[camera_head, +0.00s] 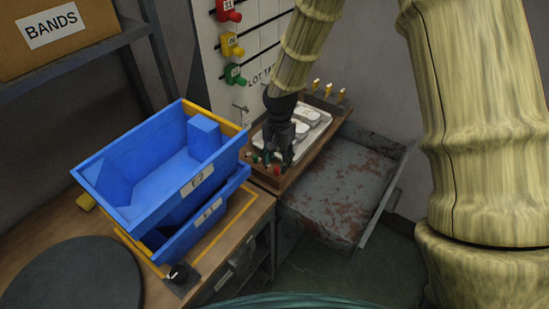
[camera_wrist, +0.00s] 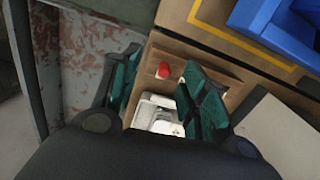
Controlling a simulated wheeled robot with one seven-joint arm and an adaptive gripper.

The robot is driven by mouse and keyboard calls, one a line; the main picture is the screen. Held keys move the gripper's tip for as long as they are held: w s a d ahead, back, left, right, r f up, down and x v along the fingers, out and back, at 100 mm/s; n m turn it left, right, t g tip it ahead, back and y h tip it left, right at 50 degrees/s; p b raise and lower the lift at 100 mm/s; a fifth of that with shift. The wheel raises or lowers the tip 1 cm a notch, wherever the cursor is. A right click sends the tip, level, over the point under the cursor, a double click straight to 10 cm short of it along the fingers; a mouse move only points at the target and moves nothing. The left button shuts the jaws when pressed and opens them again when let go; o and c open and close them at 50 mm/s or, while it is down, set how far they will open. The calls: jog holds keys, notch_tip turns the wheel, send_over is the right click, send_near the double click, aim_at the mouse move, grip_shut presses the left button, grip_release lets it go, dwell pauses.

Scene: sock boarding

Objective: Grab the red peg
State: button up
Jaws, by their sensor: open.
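The red peg (camera_wrist: 163,70) shows in the wrist view as a small round red top on the wooden board (camera_wrist: 180,55). My gripper (camera_head: 279,160) is open, with dark green finger pads. In the wrist view one pad is left of the peg and the other right of it, with gaps on both sides. In the head view my gripper hangs over the near end of the wooden board, and a small red spot shows below the fingertips. The peg's lower part is hidden.
Stacked blue bins (camera_head: 150,175) stand close left of my gripper. A white metal piece (camera_head: 302,122) lies on the board, with brass pegs (camera_head: 328,91) behind. A wall board holds red (camera_head: 228,10), yellow and green tags. A rusty tray (camera_head: 335,190) is at right.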

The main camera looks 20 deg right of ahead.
aim_at(277, 168)
jog(key=w+p, duration=0.1)
jog(key=w, duration=0.1)
jog(key=shift+w+d+r+m+p, duration=0.15)
jog(key=shift+w+d+m+p, duration=0.15)
jog(key=shift+m+p, duration=0.1)
jog(key=shift+f+p, duration=1.5)
jog(key=shift+f, duration=2)
jog(key=shift+c, duration=0.3)
jog(key=c, duration=0.9)
